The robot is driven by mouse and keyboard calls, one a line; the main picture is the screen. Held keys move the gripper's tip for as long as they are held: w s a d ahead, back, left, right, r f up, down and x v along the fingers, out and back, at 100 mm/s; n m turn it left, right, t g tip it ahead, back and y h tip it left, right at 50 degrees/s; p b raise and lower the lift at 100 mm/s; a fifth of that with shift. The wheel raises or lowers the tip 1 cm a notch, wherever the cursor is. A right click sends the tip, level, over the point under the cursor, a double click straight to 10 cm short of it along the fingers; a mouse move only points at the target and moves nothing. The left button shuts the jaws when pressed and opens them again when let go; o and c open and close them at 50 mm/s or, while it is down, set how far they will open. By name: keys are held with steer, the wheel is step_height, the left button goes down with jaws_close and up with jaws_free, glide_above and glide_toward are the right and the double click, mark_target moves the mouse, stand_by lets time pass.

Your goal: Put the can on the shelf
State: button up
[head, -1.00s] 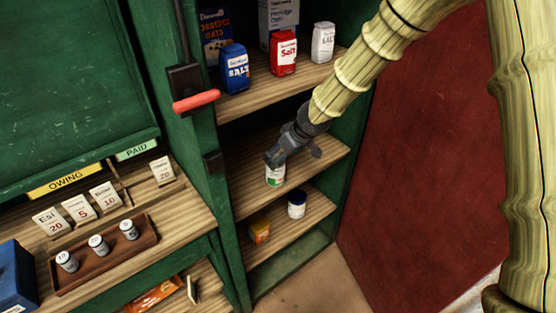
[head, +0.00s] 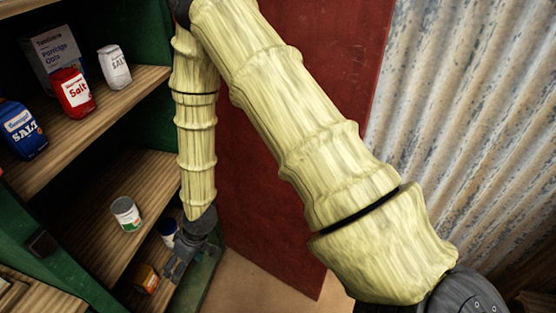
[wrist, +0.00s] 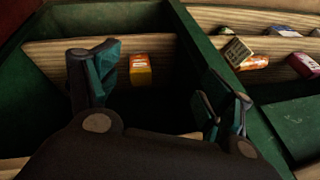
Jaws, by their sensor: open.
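The can (head: 126,213), white with a green and red label, stands upright on the middle shelf (head: 150,180) of the green shelf unit, near its front edge. My gripper (head: 178,268) is lower and to the right of it, apart from the can, in front of the lower shelf. In the wrist view my gripper (wrist: 162,78) is open, with nothing between its fingers. The can does not show in the wrist view.
On the lower shelf stand an orange box (head: 146,279), also in the wrist view (wrist: 140,70), and a dark blue-and-white jar (head: 168,233), partly behind my gripper. Salt packs (head: 73,93) and an oats box stand on the top shelf. A red panel (head: 260,150) is at right.

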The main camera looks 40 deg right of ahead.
steer(key=s+d+f+m+h, duration=0.1)
steer(key=s+d+f, duration=0.2)
steer(key=s, duration=0.6)
steer(key=s+d+f+m+g+h, duration=0.1)
steer(key=s+d+f, duration=0.3)
steer(key=s, duration=0.5)
steer(key=s+d+f+m+g+h, duration=0.1)
steer(key=s+d+f+m+h, duration=0.1)
steer(key=s+d+f, duration=0.2)
steer(key=s+d, duration=0.3)
steer(key=s, duration=0.2)
steer(key=shift+s+d+m, duration=0.2)
steer(key=shift+m, duration=0.1)
